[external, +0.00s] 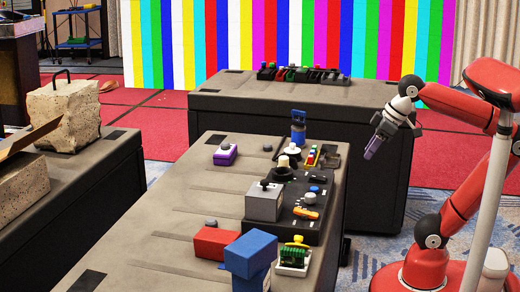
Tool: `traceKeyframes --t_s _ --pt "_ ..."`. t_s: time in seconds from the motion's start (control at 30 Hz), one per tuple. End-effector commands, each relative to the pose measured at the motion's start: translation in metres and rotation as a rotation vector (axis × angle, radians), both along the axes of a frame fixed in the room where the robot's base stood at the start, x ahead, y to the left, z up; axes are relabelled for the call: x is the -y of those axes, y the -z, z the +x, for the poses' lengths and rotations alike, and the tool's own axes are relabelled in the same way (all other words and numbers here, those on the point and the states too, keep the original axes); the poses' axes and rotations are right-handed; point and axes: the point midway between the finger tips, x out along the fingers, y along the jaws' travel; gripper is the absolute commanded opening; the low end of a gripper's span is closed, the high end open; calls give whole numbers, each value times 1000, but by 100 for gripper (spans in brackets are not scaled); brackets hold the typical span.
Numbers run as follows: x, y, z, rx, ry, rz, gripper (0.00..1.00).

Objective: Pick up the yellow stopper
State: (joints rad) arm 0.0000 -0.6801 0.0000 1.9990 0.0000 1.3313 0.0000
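I cannot tell for sure which thing is the yellow stopper. A small yellow piece (298,239) sits on top of a green part in a white holder (292,270) at the near right end of the front table. A flat orange-yellow piece (306,213) lies on the black panel further back. My gripper (372,153) hangs in the air to the right of the table, well apart from these things, with its purplish fingers pointing down and left. No held thing shows. The finger gap is too small to read.
The front table (165,235) also carries a blue block (250,254), a red block (215,243), a grey box with a lever (264,202), a purple box (225,154) and a blue upright piece (298,128). The table's left side is mostly clear. A second table (225,98) stands behind.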

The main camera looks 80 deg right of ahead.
Motion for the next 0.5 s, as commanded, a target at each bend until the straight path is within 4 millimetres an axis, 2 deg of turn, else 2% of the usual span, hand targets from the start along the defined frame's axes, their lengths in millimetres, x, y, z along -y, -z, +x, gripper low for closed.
traceKeyframes --t_s 0.03,0.07,0.17,0.3,0.4,0.5 --pt "-3 -15 4 1 3 9 30" --pt "-14 -11 15 -2 23 44 30" --pt "-47 -14 43 0 101 155 30" --pt "-105 -16 77 -26 217 326 30" --pt "-153 -16 96 -67 304 450 30" --pt "-196 -14 107 -116 382 553 30"
